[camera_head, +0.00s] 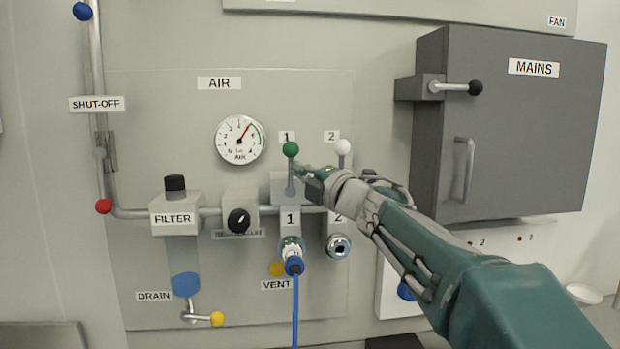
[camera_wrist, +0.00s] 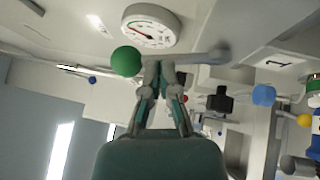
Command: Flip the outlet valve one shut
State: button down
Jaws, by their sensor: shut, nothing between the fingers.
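Outlet valve one has a lever with a green ball knob (camera_head: 290,149) that stands upright under the upper label 1. In the wrist view the green knob (camera_wrist: 126,61) is left of my fingertips, and its grey rod (camera_wrist: 205,57) runs to the right from it. My gripper (camera_head: 297,169) is shut and empty, at the lever just below the knob. In the wrist view my gripper (camera_wrist: 160,66) has its fingertips together beside the rod. I cannot tell whether they touch it.
Valve two's white knob (camera_head: 343,147) stands upright close on the right. The AIR gauge (camera_head: 240,139) is up and left. A blue hose (camera_head: 295,300) hangs from outlet one. The grey MAINS box (camera_head: 510,125) juts out at the right, above my arm.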

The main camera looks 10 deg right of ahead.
jog(key=shift+w, duration=0.1)
jog(key=shift+w+r, duration=0.35)
jog(key=shift+r, duration=0.2)
jog(key=shift+a+f, duration=0.1)
